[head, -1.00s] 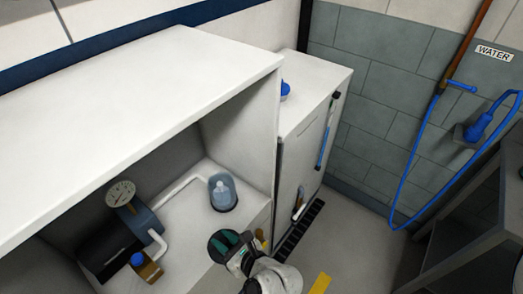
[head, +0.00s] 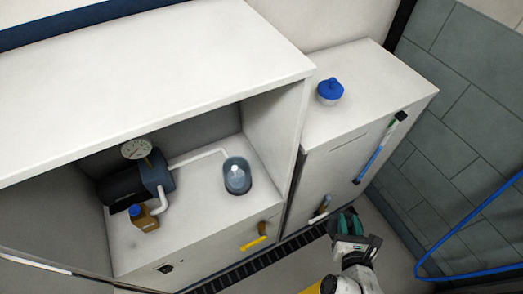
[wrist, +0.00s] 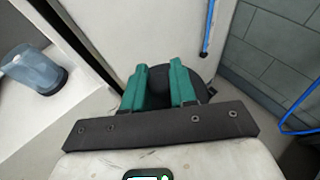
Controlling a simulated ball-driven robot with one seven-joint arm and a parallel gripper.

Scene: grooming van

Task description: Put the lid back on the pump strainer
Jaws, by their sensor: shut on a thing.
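The pump strainer (head: 237,178) is a clear open-topped cup with a pale insert, standing on the shelf inside the white cabinet. It also shows at the left of the wrist view (wrist: 34,68). My gripper (head: 345,222) is right of the strainer and apart from it, in front of the narrow white cabinet. Its green fingers in the wrist view (wrist: 160,84) are shut on a dark round disc (wrist: 158,80), which looks like the lid. The fingers hide part of the disc. The pump (head: 152,178), dark with a gauge on top, joins the strainer by a white pipe.
A brown bottle (head: 145,218) with a blue cap stands by the pump. The cabinet's overhanging top (head: 200,75) and side wall (head: 280,130) enclose the shelf. A blue-lidded jar (head: 330,91) sits on the narrow cabinet (head: 345,150). A blue hose (head: 440,245) hangs at right.

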